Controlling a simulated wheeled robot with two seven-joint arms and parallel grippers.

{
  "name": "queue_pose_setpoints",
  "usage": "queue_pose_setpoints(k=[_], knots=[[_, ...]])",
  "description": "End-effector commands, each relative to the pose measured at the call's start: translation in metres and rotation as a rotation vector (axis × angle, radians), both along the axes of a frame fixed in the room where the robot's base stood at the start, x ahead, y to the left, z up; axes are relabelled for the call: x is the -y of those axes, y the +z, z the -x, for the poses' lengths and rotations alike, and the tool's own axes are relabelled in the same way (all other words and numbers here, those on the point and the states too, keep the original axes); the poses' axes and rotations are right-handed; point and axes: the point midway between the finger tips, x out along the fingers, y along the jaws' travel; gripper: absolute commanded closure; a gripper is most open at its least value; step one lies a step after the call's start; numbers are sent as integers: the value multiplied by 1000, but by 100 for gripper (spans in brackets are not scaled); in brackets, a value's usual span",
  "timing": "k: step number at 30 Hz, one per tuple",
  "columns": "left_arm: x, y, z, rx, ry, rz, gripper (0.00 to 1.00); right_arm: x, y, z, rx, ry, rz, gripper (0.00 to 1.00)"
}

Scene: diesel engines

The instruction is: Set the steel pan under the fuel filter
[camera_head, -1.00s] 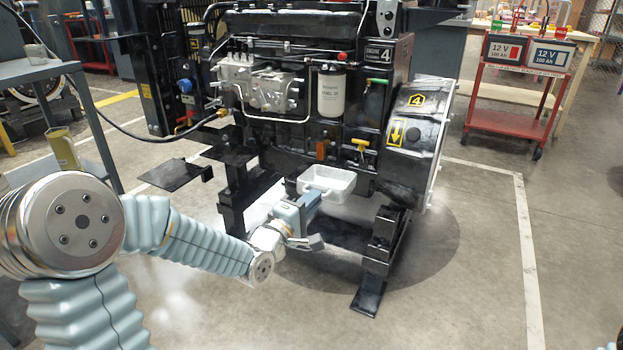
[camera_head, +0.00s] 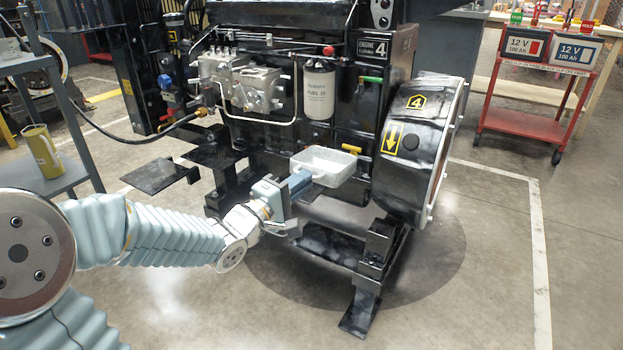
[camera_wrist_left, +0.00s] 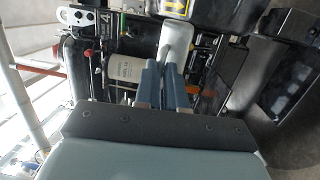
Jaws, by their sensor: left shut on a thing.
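The steel pan (camera_head: 325,167), a pale shallow rectangular tray, is held in front of engine 4, below the fuel filter (camera_head: 319,92) in the picture. The filter is a white labelled canister on the engine's side. My left gripper (camera_head: 301,181) is shut on the pan's near left side and holds it clear of the floor, roughly level. In the left wrist view, the gripper fingers (camera_wrist_left: 163,72) close on the pan (camera_wrist_left: 177,42), and the filter (camera_wrist_left: 127,68) shows to the left of them. How far the pan is in front of the filter is hard to tell. My right gripper is not in view.
The engine's black stand (camera_head: 369,275) has feet and rails below the pan. A yellow handle (camera_head: 350,149) is just behind the pan's rim. The flywheel housing (camera_head: 415,150) bulges out at right. A shelf with a yellow can (camera_head: 42,150) stands at left.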

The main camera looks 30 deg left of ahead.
Motion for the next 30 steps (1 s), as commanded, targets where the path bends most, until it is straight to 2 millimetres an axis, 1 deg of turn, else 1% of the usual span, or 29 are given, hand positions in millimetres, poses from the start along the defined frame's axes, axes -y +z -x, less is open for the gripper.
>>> queue_pose_setpoints(k=[2, 5, 11, 12, 15, 19, 26, 28, 30], knots=[[-4, -2, -3, 1, 2, 0, 100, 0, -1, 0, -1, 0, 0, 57], [-19, -12, -14, 0, 4, 1, 100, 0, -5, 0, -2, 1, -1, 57], [-63, -38, -48, 0, 3, 0, 100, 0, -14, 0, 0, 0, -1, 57], [-72, -43, -55, 0, 3, 0, 100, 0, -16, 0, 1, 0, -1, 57], [-86, -66, -66, -1, 1, 2, 100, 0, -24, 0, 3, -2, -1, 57], [-99, -84, -76, 0, 2, 1, 100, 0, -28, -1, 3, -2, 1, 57], [-108, -96, -83, 1, 0, 0, 100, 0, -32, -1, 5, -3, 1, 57], [-112, -106, -86, 0, 0, 1, 100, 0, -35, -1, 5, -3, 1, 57], [-111, -120, -86, -2, -1, 3, 100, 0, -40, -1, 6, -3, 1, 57]])
